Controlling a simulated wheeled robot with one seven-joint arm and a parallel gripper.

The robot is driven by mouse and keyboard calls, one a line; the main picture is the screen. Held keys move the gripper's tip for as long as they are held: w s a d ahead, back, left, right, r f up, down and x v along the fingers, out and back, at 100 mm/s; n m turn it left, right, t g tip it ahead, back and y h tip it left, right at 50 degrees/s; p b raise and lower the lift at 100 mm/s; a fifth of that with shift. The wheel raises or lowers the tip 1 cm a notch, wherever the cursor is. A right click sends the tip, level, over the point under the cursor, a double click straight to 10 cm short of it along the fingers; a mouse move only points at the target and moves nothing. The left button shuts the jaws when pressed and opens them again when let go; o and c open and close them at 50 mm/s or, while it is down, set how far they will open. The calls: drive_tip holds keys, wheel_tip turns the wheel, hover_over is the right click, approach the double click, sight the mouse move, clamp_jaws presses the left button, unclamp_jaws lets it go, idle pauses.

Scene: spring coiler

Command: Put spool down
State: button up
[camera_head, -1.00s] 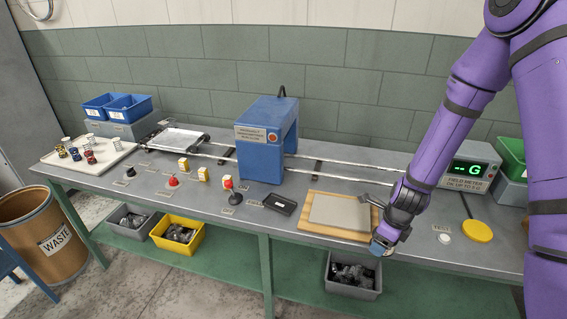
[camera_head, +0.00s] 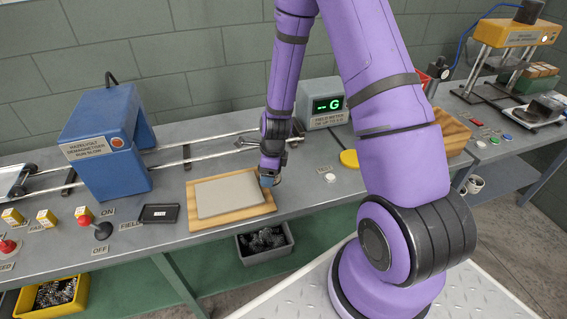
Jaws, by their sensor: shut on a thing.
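My gripper (camera_head: 268,180) is at the right end of a wooden board (camera_head: 203,222) with a grey pad (camera_head: 225,194) on top. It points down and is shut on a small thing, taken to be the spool. The held thing is mostly hidden by the gripper and too small to make out. I cannot tell whether it touches the board or the bench. The field meter (camera_head: 324,104) behind the gripper shows a green "G" on its display.
A blue demagnetiser (camera_head: 105,150) stands over rails on the left. A black tray (camera_head: 159,213) lies left of the board. A white button (camera_head: 330,177) and a yellow disc (camera_head: 349,159) are to the right. A grey bin (camera_head: 265,244) sits below the bench edge.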

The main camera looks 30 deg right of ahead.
hover_over(288, 170)
drive_tip(key=shift+s+d+f, duration=0.15)
drive_tip(key=shift+d+f, duration=0.1)
drive_tip(key=shift+f, duration=2)
drive_tip(key=shift+f, duration=0.1)
drive_tip(key=o, duration=1.1)
drive_tip(key=shift+o, duration=0.2)
